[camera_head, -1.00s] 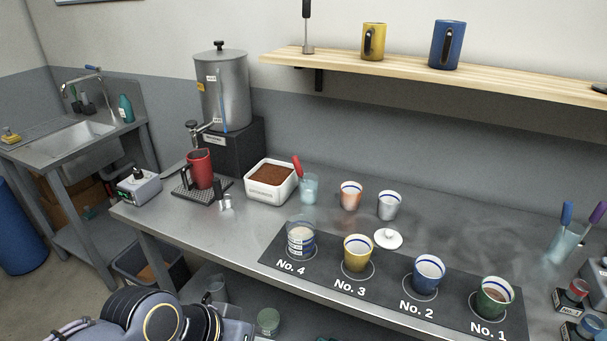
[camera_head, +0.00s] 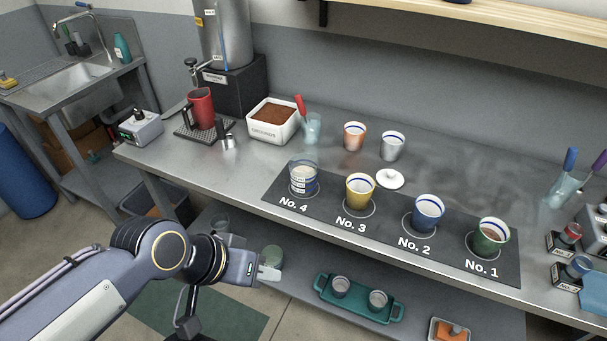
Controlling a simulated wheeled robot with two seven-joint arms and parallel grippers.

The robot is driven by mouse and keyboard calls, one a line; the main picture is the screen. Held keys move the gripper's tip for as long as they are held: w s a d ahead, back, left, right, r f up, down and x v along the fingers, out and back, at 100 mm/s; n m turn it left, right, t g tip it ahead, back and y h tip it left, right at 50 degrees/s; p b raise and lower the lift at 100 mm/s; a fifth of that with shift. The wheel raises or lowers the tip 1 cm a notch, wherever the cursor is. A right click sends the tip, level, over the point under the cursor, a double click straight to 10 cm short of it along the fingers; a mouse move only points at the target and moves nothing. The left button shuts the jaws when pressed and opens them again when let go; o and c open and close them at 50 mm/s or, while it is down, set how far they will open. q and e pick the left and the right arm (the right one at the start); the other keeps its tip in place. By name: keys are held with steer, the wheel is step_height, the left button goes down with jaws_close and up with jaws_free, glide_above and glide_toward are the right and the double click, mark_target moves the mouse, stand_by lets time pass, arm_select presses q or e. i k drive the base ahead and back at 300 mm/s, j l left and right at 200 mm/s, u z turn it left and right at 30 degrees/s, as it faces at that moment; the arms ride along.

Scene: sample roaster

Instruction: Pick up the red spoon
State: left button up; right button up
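A spoon with a red handle (camera_head: 300,105) stands tilted in a clear glass of bluish liquid (camera_head: 312,127) on the counter, right of the white grounds box. Its lower end is in the glass and hard to make out. My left gripper (camera_head: 269,272) is low in front of the counter, well below and apart from the first glass. Its pale fingertips are small, and their opening is unclear. My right gripper is out of view.
The white grounds box (camera_head: 273,121) stands left of the glass, and an orange-and-white cup (camera_head: 354,136) right of it. Several cups line the dark numbered mat (camera_head: 457,246) in front. A teal tray (camera_head: 358,308) with two cups sits on the lower shelf.

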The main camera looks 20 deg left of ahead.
mark_target(298, 101)
steer(key=i+j, duration=0.1)
steer(key=j, duration=0.3)
steer(key=i+j+u, duration=0.15)
steer(key=j, duration=0.7)
steer(key=i+j+u, duration=0.15)
steer(key=j, duration=0.2)
steer(key=i+j, duration=0.2)
steer(key=j, duration=0.2)
steer(key=i+j+u, duration=0.15)
steer(key=j, duration=0.25)
steer(key=i+j, duration=0.15)
steer(key=j, duration=0.2)
steer(key=i+j+u, duration=0.15)
steer(key=j, duration=0.2)
